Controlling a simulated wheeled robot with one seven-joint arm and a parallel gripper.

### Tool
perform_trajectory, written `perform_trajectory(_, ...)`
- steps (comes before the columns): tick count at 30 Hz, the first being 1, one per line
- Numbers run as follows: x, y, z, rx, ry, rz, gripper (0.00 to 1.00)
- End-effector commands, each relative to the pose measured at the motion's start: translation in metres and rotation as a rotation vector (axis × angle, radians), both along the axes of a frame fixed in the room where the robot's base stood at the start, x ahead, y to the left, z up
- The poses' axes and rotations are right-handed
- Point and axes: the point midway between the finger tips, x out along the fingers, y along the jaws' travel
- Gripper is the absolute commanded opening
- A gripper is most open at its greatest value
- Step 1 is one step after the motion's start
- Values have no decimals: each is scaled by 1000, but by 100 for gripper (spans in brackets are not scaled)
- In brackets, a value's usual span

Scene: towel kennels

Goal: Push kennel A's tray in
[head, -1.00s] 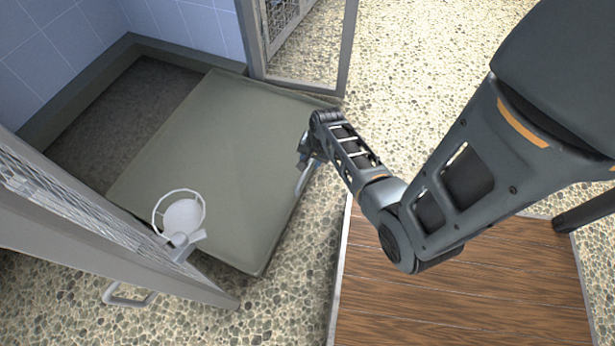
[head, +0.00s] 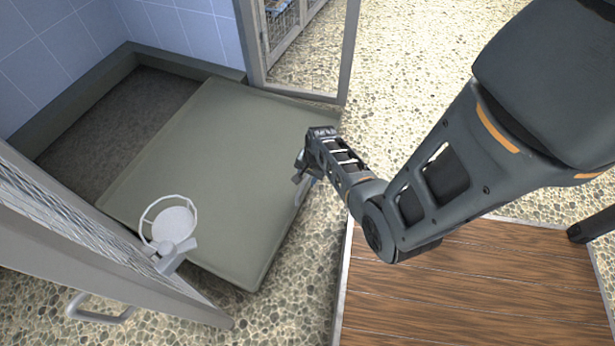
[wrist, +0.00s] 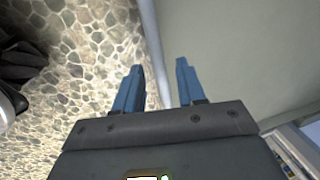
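The tray (head: 200,165) is a flat grey-green slab. It lies partly inside the kennel and sticks out past the doorway, with dark kennel floor (head: 115,115) bare behind it. I see no kennel letter. My gripper (head: 300,178) is low at the tray's right-hand outer edge; the arm hides part of that edge. In the wrist view, my gripper's two blue fingers (wrist: 157,85) are apart with nothing held between them. The tray (wrist: 240,50) fills the right of that view, and its pale edge runs beyond the fingers. I cannot tell whether they touch it.
A mesh door (head: 90,250) stands open at lower left, carrying a round white bowl in a ring (head: 170,224) that overhangs the tray. Another framed mesh panel (head: 300,50) stands at the back. A wooden platform (head: 470,290) lies at lower right. Pebbled floor (head: 420,100) is open at upper right.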

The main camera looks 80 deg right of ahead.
Motion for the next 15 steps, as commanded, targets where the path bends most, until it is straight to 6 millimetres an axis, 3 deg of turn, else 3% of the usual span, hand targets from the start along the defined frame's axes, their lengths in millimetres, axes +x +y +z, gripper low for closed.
perform_trajectory(3,0,0,1,0,0,0,40)
perform_trajectory(15,0,0,1,0,0,0,1)
